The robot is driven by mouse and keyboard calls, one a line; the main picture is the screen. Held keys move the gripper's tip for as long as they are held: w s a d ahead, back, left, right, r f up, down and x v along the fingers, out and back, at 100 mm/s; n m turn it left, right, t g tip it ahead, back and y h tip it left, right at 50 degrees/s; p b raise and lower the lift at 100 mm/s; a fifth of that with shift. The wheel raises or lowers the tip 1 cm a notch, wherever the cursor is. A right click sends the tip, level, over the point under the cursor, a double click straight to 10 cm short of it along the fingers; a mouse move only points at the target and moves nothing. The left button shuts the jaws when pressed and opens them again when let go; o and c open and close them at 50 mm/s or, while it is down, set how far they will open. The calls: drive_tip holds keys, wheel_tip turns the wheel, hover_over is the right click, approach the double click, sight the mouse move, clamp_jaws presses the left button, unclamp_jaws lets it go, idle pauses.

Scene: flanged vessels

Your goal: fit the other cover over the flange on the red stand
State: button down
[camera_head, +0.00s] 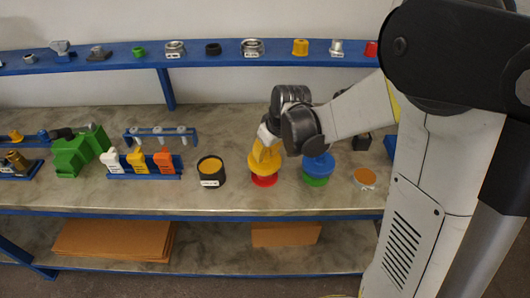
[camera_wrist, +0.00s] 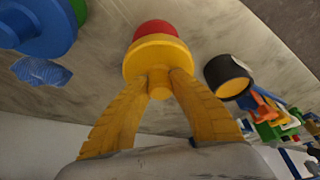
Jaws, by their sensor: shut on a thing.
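My gripper (camera_head: 265,149) is shut on the yellow cover (camera_head: 265,164), its two fingers closed around the cover's small knob. In the wrist view the gripper (camera_wrist: 163,84) holds the yellow cover (camera_wrist: 158,57) by that knob. The red stand (camera_head: 264,181) is directly below the cover; its red also shows beyond the cover in the wrist view (camera_wrist: 157,29). The flange is hidden under the cover. I cannot tell whether the cover rests on it or is slightly above. A blue cover (camera_head: 319,165) sits on a green stand (camera_head: 316,182) just to the right.
A black pot with a yellow-orange top (camera_head: 210,171) stands left of the red stand. A low tin with an orange top (camera_head: 365,178) is at the right. A bottle rack (camera_head: 144,176) and green block (camera_head: 80,152) stand farther left. The bench front (camera_head: 120,199) is clear.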

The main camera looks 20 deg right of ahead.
drive_tip(key=shift+f+b, duration=0.5)
drive_tip(key=shift+f, duration=0.25)
drive_tip(key=c, duration=1.2)
unclamp_jaws()
drive_tip(key=shift+r, duration=0.1)
drive_tip(key=v, duration=1.2)
drive_tip(key=shift+s+a+r+m+t+h, duration=0.25)
drive_tip(key=shift+s+m+t, duration=0.35)
drive_tip(key=shift+s, duration=2)
drive_tip(key=shift+s+a+r+m+t+h, duration=0.1)
drive_tip(key=shift+s+a+m+t+h, duration=0.35)
drive_tip(key=shift+s, duration=2.2)
drive_tip(key=shift+s+a+r+m+t, duration=0.15)
drive_tip(key=shift+s+m+t, duration=0.6)
drive_tip(key=shift+s, duration=1.85)
drive_tip(key=shift+d, duration=0.1)
